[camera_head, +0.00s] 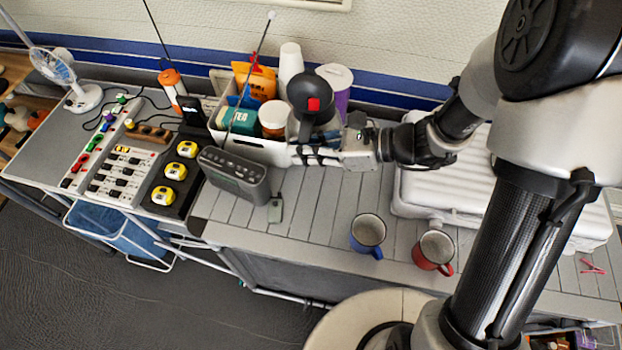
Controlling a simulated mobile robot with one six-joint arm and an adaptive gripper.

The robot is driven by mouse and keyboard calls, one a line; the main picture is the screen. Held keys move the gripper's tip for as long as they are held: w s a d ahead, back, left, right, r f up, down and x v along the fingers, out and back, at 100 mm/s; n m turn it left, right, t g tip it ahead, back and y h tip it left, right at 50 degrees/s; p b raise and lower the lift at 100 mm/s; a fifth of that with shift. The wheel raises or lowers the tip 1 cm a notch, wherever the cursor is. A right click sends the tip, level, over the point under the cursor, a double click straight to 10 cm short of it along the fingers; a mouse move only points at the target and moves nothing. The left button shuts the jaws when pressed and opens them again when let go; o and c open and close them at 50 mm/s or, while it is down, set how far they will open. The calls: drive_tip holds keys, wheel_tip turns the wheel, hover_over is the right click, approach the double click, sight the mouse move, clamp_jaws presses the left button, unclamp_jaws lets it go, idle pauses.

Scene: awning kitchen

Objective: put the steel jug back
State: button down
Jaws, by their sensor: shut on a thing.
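The steel jug (309,95) shows mostly as a rounded black top with a red button, seen from above. Its lower body is largely hidden behind my gripper and the top itself. My gripper (308,155) reaches in from the right and is shut on the jug, low on its body. The jug is at the right end of a white caddy (262,150), close to it. I cannot tell whether its base touches the counter.
The caddy holds a tea box, an orange pack and a jar. A white cup stack (290,62) and a purple-and-white canister (336,85) stand behind. A radio (235,174), blue mug (368,233) and red mug (434,252) are nearer. Slatted counter between radio and blue mug is mostly clear.

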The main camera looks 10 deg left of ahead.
wheel_tip(320, 180, down, 17)
drive_tip(key=b, duration=0.5)
drive_tip(key=shift+f+b, duration=0.15)
drive_tip(key=shift+b, duration=0.2)
drive_tip(key=c, duration=1.7)
unclamp_jaws()
drive_tip(key=shift+o, duration=0.2)
